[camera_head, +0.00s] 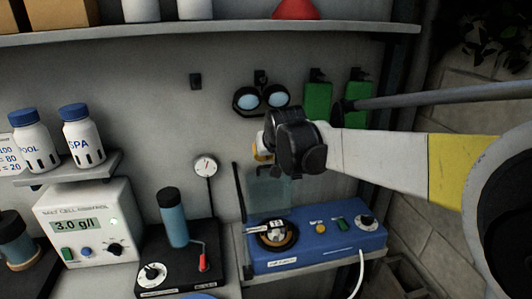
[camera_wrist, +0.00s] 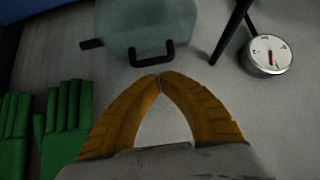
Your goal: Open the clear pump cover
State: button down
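The clear pump cover (camera_head: 268,190) is a see-through bluish panel that appears to stand upright above the left part of the blue pump control box (camera_head: 310,240). The round dial (camera_head: 277,234) below it looks uncovered. In the wrist view, the cover (camera_wrist: 135,22) fills the upper middle, with a black handle (camera_wrist: 152,58) at its edge. My gripper (camera_wrist: 158,76) has its yellow fingertips together, right by the handle with nothing visible between them. Whether they touch the handle is unclear. In the head view my gripper (camera_head: 262,150) is above the cover, its fingers mostly hidden by the wrist.
A round gauge (camera_head: 205,166) is left of the cover. Goggles (camera_head: 262,97) and green gloves (camera_head: 318,103) hang on the wall behind my arm. A black unit with a blue cylinder (camera_head: 173,218) and a salt cell control box (camera_head: 88,222) stand left of the blue box.

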aim_at(265, 172)
jog(key=b+x, duration=0.1)
jog(key=x, duration=0.3)
jog(key=shift+f, duration=0.1)
jog(key=s, duration=0.1)
jog(key=s+t, duration=0.1)
jog(key=s, duration=0.1)
jog(key=s+d+r+t, duration=0.1)
jog(key=s, duration=0.1)
jog(key=shift+r, duration=0.1)
jog(key=shift+s+d+p, duration=0.1)
jog(key=shift+s+p, duration=0.25)
jog(key=shift+s, duration=0.1)
